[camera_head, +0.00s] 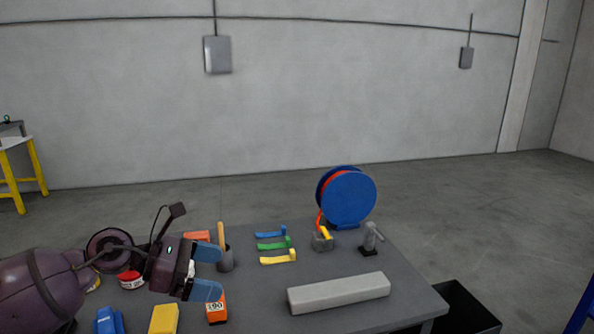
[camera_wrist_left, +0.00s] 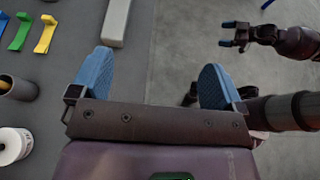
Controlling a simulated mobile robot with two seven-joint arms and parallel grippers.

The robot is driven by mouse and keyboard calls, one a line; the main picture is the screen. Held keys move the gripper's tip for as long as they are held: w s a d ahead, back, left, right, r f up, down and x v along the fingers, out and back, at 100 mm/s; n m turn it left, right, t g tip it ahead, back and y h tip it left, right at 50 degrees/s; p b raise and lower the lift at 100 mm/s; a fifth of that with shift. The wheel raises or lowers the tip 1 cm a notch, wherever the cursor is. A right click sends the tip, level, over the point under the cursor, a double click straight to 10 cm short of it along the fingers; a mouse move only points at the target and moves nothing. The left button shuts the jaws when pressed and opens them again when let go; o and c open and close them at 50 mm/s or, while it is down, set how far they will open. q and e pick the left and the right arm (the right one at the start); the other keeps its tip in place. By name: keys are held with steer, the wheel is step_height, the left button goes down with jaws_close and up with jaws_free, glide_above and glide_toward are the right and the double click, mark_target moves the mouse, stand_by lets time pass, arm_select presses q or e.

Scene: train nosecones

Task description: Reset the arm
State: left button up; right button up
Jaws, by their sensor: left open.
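My left gripper (camera_head: 212,272) reaches in from the left over the table's left part. Its two blue fingers are wide apart with nothing between them. In the left wrist view the same blue fingers (camera_wrist_left: 150,82) stand open and empty. My right gripper (camera_wrist_left: 228,34) shows small at the upper right of the left wrist view, away from the table, with its blue tips apart and nothing seen between them. It is not in the head view. The task names no object.
The grey table (camera_head: 260,300) holds a grey bar (camera_head: 338,292), a blue reel (camera_head: 347,198), blue, green and yellow clips (camera_head: 273,244), a dark cup (camera_head: 225,260) and an orange block (camera_head: 216,308) close by my left fingers. A black bin (camera_head: 465,308) stands right of the table.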

arm_select(q)
steer(key=a+f+m+t+y, duration=0.3)
steer(key=f+m+t, duration=0.3)
steer(key=m, duration=1.2)
steer(key=a+f+m+t+y, duration=0.35)
steer(key=m+t, duration=0.55)
steer(key=m, duration=0.8)
steer(key=s+a+f+n+g+y, duration=0.2)
steer(key=s+f+n, duration=0.4)
steer(key=s+f, duration=0.5)
steer(key=s+a+f+n+g+y, duration=0.3)
steer(key=s+f+n, duration=0.4)
steer(key=s+f, duration=0.5)
steer(key=shift+a+f+g+y, duration=0.2)
steer(key=shift+f+g+y, duration=0.05)
steer(key=shift+g+y, duration=0.6)
